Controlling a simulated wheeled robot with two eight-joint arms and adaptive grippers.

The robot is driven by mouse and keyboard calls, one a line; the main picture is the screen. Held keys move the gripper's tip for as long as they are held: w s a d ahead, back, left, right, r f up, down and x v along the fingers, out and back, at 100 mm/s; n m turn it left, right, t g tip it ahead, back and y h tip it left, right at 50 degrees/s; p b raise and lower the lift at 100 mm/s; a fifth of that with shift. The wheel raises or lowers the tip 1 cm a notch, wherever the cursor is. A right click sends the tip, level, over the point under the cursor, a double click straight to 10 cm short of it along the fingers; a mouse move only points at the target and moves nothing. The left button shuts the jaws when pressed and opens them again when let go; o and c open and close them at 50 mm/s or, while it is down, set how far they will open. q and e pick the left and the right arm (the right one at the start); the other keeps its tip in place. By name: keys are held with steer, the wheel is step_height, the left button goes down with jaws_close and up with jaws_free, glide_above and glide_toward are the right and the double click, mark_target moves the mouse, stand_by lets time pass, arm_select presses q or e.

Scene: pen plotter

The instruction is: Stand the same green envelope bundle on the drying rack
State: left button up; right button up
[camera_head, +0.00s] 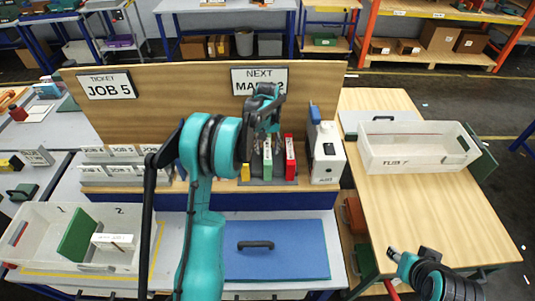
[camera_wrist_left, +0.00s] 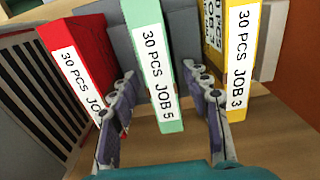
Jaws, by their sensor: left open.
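The green envelope bundle (camera_wrist_left: 154,62), labelled "30 PCS JOB 5", stands in the middle of a grey rack (camera_head: 270,182); it also shows in the head view (camera_head: 267,160). A red bundle (camera_wrist_left: 78,60) stands to its left and a yellow "JOB 3" bundle (camera_wrist_left: 240,50) to its right in the left wrist view. My left gripper (camera_wrist_left: 165,78) is open, with one finger on each side of the green bundle. Gaps show between fingers and bundle. In the head view my left gripper (camera_head: 264,128) partly covers the bundles. My right gripper (camera_head: 407,256) is low at right, its jaw opening unclear.
A white device (camera_head: 326,155) stands right of the rack. A blue panel (camera_head: 285,262) with a black handle lies in front. A white tub (camera_head: 410,155) sits on the right table. A two-compartment bin (camera_head: 30,240) is at left. A wooden board (camera_head: 180,95) rises behind the rack.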

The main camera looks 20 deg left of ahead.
arm_select(q)
step_height(320, 180, up, 8)
steer(key=shift+f+p, duration=0.25)
steer(key=shift+p, duration=0.05)
steer(key=s+d+r+m+t, duration=0.25)
steer(key=s+d+r, duration=0.45)
steer(key=s+r, duration=0.4)
steer(key=s+d+f+m+t, duration=0.1)
steer(key=s+d+f+t, duration=0.1)
steer(key=s, duration=0.7)
steer(key=s+d+f+m+t, duration=0.1)
steer(key=s+d+f+t, duration=0.1)
steer(key=s, duration=0.6)
steer(key=shift+s+d+f+m+t, duration=0.35)
steer(key=shift+d+f, duration=0.25)
steer(key=shift+d, duration=0.45)
